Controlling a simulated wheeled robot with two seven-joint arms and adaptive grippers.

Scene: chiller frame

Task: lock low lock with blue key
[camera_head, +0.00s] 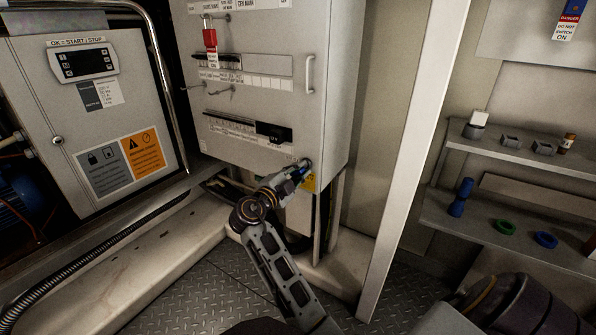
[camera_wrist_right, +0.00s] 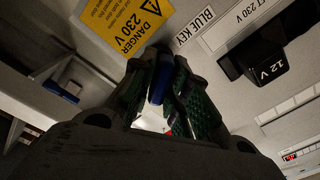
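My right gripper (camera_head: 296,174) is at the bottom right corner of the grey cabinet front (camera_head: 270,85), beside a yellow danger label (camera_head: 310,183). In the right wrist view its green-padded fingers (camera_wrist_right: 170,95) are closed around a blue key (camera_wrist_right: 159,80). A little of the blue also shows between the fingers in the head view. My left gripper is out of view.
A red padlock-like piece (camera_head: 210,38) hangs higher on the cabinet. A black 12 V socket box (camera_head: 273,132) juts out above the gripper. A white post (camera_head: 411,150) stands to the right.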

